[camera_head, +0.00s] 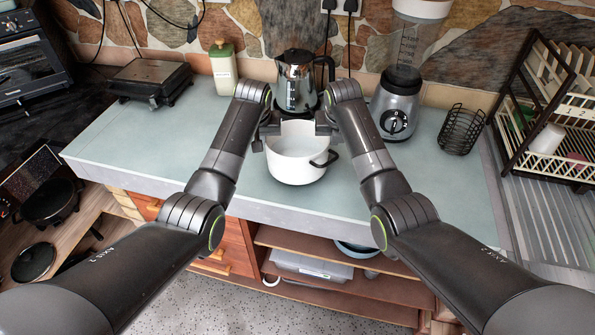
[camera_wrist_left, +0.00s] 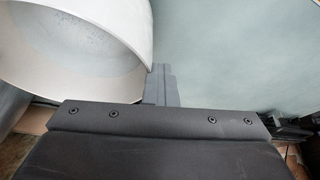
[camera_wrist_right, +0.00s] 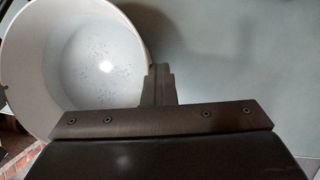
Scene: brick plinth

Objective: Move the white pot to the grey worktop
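The white pot (camera_head: 297,168) is upright over the front part of the grey worktop (camera_head: 210,165), empty, with a dark handle at its right front. I cannot tell whether its base touches the worktop. My left gripper (camera_head: 262,137) is shut on the pot's rim at its left; the pot also shows in the left wrist view (camera_wrist_left: 75,60). My right gripper (camera_head: 333,128) is shut on the rim at its right; the pot's inside shows in the right wrist view (camera_wrist_right: 85,60).
A steel kettle (camera_head: 296,80) stands just behind the pot. A blender (camera_head: 398,100), wire basket (camera_head: 461,128) and dish rack (camera_head: 560,110) are to the right. A green-lidded canister (camera_head: 222,72) and a grill (camera_head: 152,78) are back left. The worktop's left front is clear.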

